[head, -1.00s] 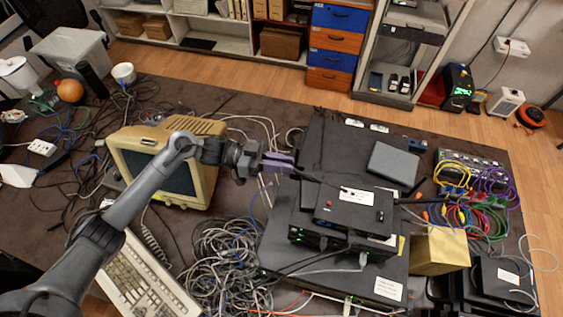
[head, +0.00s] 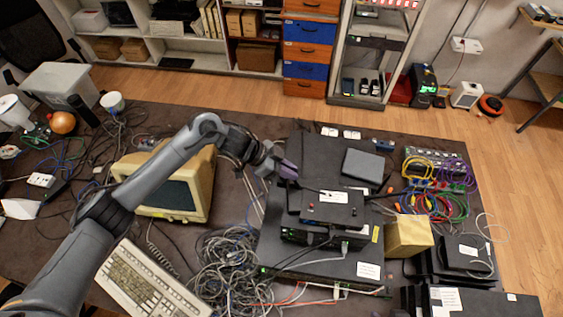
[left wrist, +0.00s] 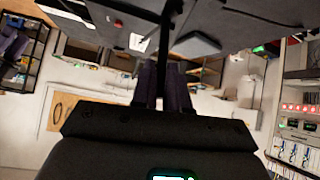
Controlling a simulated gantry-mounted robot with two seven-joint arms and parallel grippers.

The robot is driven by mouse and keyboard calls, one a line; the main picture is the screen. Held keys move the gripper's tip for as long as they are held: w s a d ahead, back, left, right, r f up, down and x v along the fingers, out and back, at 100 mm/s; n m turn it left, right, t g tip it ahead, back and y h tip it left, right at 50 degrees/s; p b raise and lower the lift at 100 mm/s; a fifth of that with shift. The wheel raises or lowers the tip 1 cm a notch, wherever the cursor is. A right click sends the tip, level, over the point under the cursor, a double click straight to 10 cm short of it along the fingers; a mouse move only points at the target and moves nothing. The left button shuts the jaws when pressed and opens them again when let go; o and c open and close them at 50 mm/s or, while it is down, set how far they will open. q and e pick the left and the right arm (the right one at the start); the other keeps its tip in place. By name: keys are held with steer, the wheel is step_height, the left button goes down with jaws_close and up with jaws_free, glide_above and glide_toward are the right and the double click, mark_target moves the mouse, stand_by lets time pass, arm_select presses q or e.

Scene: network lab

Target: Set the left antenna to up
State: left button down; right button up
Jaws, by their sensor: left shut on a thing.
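The black router box (head: 333,207) with a white label sits on top of a stack of dark devices. My left gripper (head: 287,171) is at its far left corner, with purple-grey fingers. In the left wrist view, my left gripper (left wrist: 164,88) is shut on the left antenna (left wrist: 165,45), a thin black rod that runs between the fingers toward the box. In the head view the fingers mostly hide this antenna, so its exact tilt is hard to tell. The right antenna (head: 386,188) sticks out at the box's right side. My right gripper is not in view.
A grey box (head: 364,165) lies behind the router. A yellowish block (head: 408,236) and coloured cables (head: 436,205) are to the right. A beige monitor (head: 175,190), a keyboard (head: 150,283) and a grey cable tangle (head: 226,270) are to the left.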

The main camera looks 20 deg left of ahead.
arm_select(q)
steer(key=d+y+p, duration=0.1)
steer(key=d+r+y+p, duration=0.1)
steer(key=p, duration=0.1)
steer(key=shift+w, duration=0.2)
steer(key=shift+d+f+y, duration=0.25)
steer(key=shift+y, duration=0.15)
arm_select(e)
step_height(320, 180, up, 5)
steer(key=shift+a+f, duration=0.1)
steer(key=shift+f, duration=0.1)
arm_select(q)
steer(key=shift+f+g, duration=0.1)
steer(key=shift+g, duration=0.2)
steer(key=c, duration=1.2)
jaws_free()
steer(key=shift+a+r, duration=0.3)
steer(key=shift+r, duration=0.35)
steer(key=b+v, duration=0.1)
steer(key=v, duration=0.8)
steer(key=shift+s+a+r, duration=0.15)
steer(key=shift+s+r, duration=0.05)
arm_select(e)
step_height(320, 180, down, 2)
